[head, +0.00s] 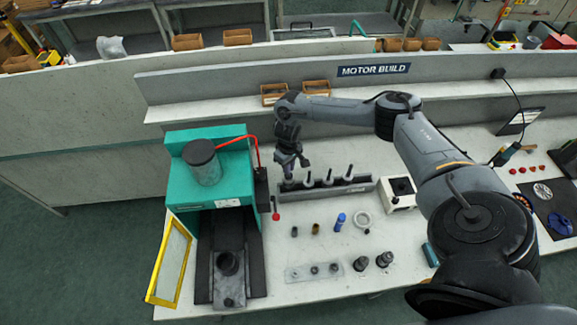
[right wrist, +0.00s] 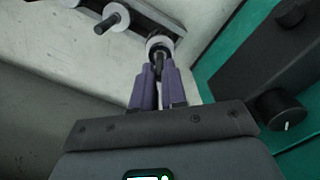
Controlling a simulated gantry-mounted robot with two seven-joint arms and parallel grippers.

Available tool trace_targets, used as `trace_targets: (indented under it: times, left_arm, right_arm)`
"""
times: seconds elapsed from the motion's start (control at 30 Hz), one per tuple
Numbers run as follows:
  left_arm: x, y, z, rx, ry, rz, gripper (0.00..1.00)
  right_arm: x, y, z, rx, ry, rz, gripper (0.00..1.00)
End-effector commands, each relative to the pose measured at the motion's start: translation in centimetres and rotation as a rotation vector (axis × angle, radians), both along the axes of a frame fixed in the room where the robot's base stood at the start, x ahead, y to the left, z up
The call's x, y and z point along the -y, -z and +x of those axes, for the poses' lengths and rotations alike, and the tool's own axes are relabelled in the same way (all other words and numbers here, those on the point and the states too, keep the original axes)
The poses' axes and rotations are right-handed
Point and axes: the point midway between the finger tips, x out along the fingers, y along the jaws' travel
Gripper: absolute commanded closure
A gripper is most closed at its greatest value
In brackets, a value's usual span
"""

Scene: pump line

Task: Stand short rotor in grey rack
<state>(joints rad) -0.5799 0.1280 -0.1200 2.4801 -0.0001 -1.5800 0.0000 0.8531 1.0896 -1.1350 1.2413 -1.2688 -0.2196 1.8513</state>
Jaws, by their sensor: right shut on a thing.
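The grey rack (head: 335,191) is a long low bar on the bench, right of the green press. My right gripper (head: 289,168) points down over the rack's left end. In the right wrist view its purple fingers (right wrist: 160,82) are shut on the dark shaft of a rotor (right wrist: 159,44) with a pale round body. This rotor is at the end of the rack (right wrist: 150,13); whether it is fully seated is hidden. My left gripper is not in view.
A white box (head: 398,195) is right of the rack. Small parts, a blue cylinder (head: 340,222), a white ring (head: 362,219) and a pale plate (head: 300,274) lie in front.

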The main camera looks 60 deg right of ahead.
Motion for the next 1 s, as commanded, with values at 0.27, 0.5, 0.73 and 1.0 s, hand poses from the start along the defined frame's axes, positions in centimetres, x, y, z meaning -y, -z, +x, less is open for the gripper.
trace_targets:
  times: [0.27, 0.5, 0.73, 1.0]
  left_arm:
    - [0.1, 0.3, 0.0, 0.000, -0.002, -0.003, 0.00]
    - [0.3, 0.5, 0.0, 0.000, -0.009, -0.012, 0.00]
    - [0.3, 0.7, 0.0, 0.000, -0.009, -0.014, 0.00]
    - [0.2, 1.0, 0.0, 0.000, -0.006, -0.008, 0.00]
  right_arm:
    - [0.0, 0.7, 0.0, 0.001, 0.000, 0.000, 1.00]
    - [0.0, 1.3, 0.0, 0.001, 0.001, 0.000, 1.00]
    - [0.0, 2.0, 0.1, 0.002, 0.001, 0.000, 1.00]
    - [0.0, 2.7, 0.1, 0.002, 0.001, 0.001, 1.00]
